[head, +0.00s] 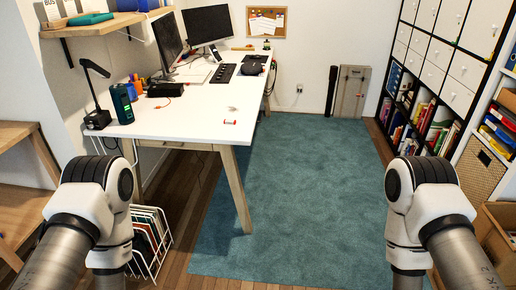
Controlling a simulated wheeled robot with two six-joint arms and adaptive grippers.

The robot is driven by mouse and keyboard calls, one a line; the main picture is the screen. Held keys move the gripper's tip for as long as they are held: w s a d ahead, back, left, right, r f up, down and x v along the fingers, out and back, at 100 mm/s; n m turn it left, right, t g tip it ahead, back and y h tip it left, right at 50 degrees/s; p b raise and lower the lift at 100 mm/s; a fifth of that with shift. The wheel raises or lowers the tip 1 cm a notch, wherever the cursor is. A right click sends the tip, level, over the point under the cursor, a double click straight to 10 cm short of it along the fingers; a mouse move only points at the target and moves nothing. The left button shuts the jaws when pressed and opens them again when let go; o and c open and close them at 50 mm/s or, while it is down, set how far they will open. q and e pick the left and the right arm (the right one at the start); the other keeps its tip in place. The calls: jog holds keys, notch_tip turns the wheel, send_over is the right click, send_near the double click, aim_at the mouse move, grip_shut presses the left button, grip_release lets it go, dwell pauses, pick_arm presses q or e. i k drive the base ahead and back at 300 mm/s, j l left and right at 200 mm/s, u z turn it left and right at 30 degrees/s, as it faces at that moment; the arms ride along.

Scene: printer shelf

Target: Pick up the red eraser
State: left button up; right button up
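A small red-and-white item (230,122) lies near the front right edge of the white desk (185,125). It may be the red eraser, but it is too small to be sure. Another tiny pale reddish item (232,108) lies just behind it. Both of my arms show at the lower left and lower right, each bent at a pale joint with a black cap. Neither gripper shows in the head view, and nothing on the desk is touched by my arms.
A wire rack (150,245) stands on the floor at left. A teal rug (300,190) lies clear between the desk and the right-hand shelves (438,100).

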aim_at(228, 121)
jog(key=i+u, duration=0.15)
jog(key=i, duration=0.4)
jog(key=i+l+u, duration=0.15)
jog(key=i, duration=0.45)
